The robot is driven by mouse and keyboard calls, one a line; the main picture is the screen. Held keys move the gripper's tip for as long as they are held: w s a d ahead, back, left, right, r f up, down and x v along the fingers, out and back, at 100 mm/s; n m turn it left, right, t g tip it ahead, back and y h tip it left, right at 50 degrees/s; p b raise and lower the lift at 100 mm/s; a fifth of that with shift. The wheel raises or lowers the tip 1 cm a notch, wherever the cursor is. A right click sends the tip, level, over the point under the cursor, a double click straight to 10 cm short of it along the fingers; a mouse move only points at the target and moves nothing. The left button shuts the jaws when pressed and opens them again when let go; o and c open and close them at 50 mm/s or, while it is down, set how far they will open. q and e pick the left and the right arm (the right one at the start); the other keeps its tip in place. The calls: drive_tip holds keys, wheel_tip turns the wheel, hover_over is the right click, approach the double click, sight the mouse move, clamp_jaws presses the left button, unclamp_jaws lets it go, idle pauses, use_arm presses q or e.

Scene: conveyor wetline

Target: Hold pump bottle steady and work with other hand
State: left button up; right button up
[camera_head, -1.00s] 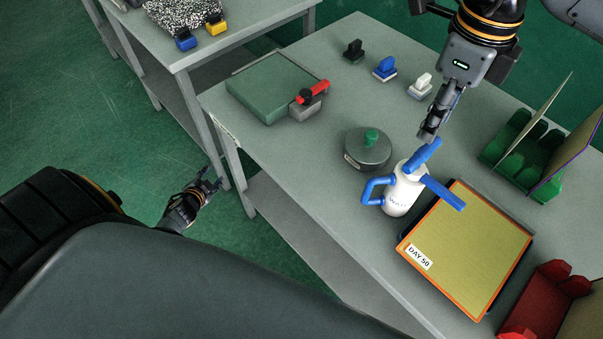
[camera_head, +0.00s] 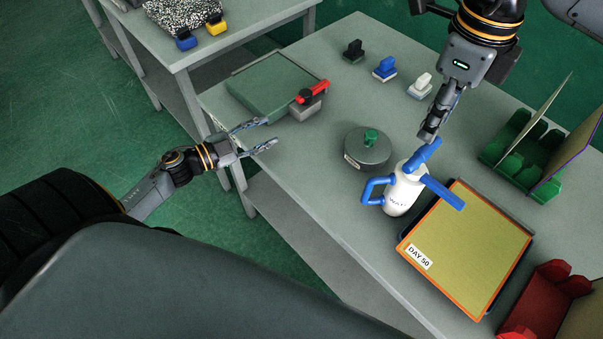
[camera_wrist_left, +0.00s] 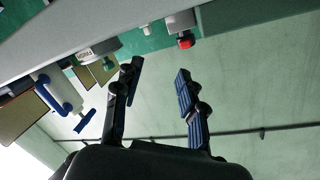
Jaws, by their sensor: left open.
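The white pump bottle (camera_head: 403,192) stands upright on the grey table, with a blue loop handle on its left side and blue bars at its top. It also shows upside down at the left of the left wrist view (camera_wrist_left: 62,96). My right gripper (camera_head: 429,132) points down just above the blue top, its fingers together; I cannot tell whether it touches. My left gripper (camera_head: 266,133) is open and empty at the table's left edge, well left of the bottle. Its two spread fingers show in the wrist view (camera_wrist_left: 158,78), with nothing between them.
A round grey lidded pot (camera_head: 368,152) with a green knob sits left of the bottle. A yellow "DAY 50" screen (camera_head: 470,250) lies close on its right. A green box (camera_head: 268,84), a red-handled tool (camera_head: 312,92), stamps (camera_head: 385,70), and green (camera_head: 515,150) and red (camera_head: 545,300) racks stand around.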

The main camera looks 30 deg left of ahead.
sight(364, 199)
use_arm(q)
drive_tip(key=s+d+h, duration=0.1)
drive_tip(key=d, duration=0.2)
drive_tip(key=s+d+g+h, duration=0.1)
drive_tip(key=s+d, duration=0.1)
drive_tip(key=d, duration=0.1)
drive_tip(key=s+d+f+g+h, duration=0.1)
drive_tip(key=s+d, duration=0.1)
drive_tip(key=d, duration=0.1)
drive_tip(key=shift+n, duration=0.4)
drive_tip(key=s+d+n+g+h, duration=0.2)
drive_tip(key=s+d+h, duration=0.1)
drive_tip(key=s+d, duration=0.5)
drive_tip(key=x, duration=1)
drive_tip(key=r+x, duration=0.1)
drive_tip(key=x, duration=0.4)
drive_tip(key=shift+d, duration=0.1)
clamp_jaws()
